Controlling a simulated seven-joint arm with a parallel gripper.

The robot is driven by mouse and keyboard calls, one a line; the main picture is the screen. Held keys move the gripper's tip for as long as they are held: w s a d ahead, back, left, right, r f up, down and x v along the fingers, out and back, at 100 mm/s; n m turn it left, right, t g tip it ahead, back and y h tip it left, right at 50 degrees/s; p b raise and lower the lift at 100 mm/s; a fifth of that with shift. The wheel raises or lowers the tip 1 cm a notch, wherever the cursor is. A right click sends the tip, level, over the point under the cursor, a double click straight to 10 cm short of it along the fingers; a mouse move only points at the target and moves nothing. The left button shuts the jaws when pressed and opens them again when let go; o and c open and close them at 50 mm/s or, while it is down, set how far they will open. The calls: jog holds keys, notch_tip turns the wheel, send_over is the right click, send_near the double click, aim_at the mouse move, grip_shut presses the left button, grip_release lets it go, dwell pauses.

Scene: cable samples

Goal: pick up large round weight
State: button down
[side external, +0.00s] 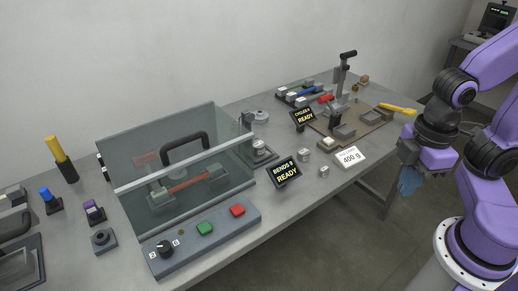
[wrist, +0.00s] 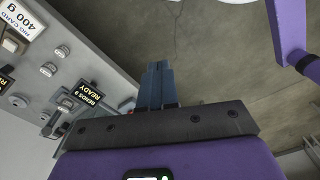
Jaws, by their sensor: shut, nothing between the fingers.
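My gripper (side external: 408,188) hangs past the table's right edge, over the floor, at right in the side view. Its dark blue-grey fingers (wrist: 157,82) are shut together and empty in the wrist view. Two small silvery weights stand near the table's front edge: the larger one (side external: 307,155) behind the smaller one (side external: 324,171). They also show in the wrist view, the larger (wrist: 48,70) and the smaller (wrist: 62,51). A wider round metal piece (side external: 260,116) sits behind the clear box. I cannot tell for certain which is the large round weight. My gripper is well apart from all of these.
A white "400 g" card (side external: 349,157) lies right of the weights. A "BENDS READY" display (side external: 285,173) stands left of them, and a "CYCLES READY" display (side external: 303,117) behind. A brown fixture board (side external: 375,127) is at the back right. The clear box (side external: 225,150) blocks the left.

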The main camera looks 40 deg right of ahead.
jog(key=c, duration=1.8)
grip_release()
jog(key=o, duration=1.5)
jog(key=m+t+y, duration=0.6)
jog(key=t+y, duration=0.1)
jog(key=t, duration=0.3)
send_near(261, 144)
jog(key=x, duration=1.1)
jog(key=shift+a, duration=0.1)
